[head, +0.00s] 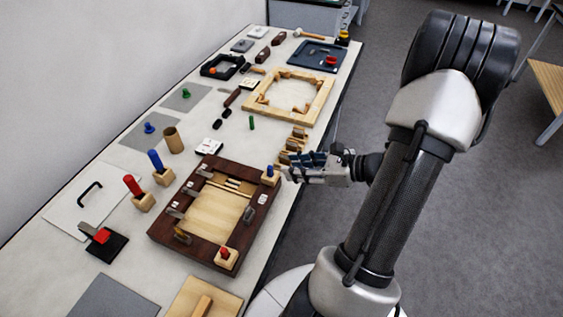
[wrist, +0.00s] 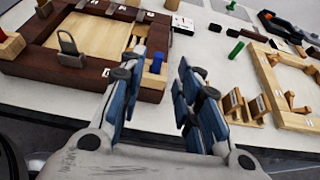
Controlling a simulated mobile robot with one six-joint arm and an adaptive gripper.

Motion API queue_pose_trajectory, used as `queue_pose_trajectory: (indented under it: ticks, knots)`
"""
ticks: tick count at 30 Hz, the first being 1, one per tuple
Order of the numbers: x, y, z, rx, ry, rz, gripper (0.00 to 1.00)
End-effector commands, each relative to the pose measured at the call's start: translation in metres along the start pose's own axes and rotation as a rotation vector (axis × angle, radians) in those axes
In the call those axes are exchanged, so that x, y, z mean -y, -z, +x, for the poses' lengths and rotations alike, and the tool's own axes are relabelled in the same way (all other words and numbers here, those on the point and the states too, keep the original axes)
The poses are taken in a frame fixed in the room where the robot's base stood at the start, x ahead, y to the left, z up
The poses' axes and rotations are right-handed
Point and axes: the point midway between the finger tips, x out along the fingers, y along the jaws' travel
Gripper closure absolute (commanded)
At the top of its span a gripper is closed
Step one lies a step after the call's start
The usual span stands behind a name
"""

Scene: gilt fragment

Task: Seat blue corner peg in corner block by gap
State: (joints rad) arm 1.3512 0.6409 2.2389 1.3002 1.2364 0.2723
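A short blue peg (head: 270,170) stands upright in a pale corner block (head: 269,180) at the far right corner of the dark wooden frame (head: 180,236). In the wrist view the blue peg (wrist: 157,62) shows between the fingertips of my gripper (wrist: 160,60). My gripper (head: 287,174) is open, just right of that block, with nothing held. I cannot tell whether a finger touches the peg. How deep the peg sits is unclear. A second corner block (head: 228,261) at the near right corner holds a red peg (head: 224,252).
A taller blue peg (head: 155,159) and red peg (head: 132,184) stand in wooden holders left of the frame. A pale wooden frame (head: 316,107) and small wooden pieces (head: 296,140) lie beyond my gripper.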

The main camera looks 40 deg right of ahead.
Motion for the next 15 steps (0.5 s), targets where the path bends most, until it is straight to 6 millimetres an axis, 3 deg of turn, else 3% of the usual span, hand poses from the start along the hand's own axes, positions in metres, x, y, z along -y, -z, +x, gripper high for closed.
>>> queue_pose_trajectory:
  ticks: [1, 6, 15]
  knots:
    - [0.001, -0.003, -0.013, 0.0, 0.005, 0.001, 0.69]
    - [0.001, -0.002, -0.042, 0.0, 0.004, 0.002, 0.69]
    - [0.0, 0.0, -0.058, -0.001, -0.001, 0.001, 0.69]
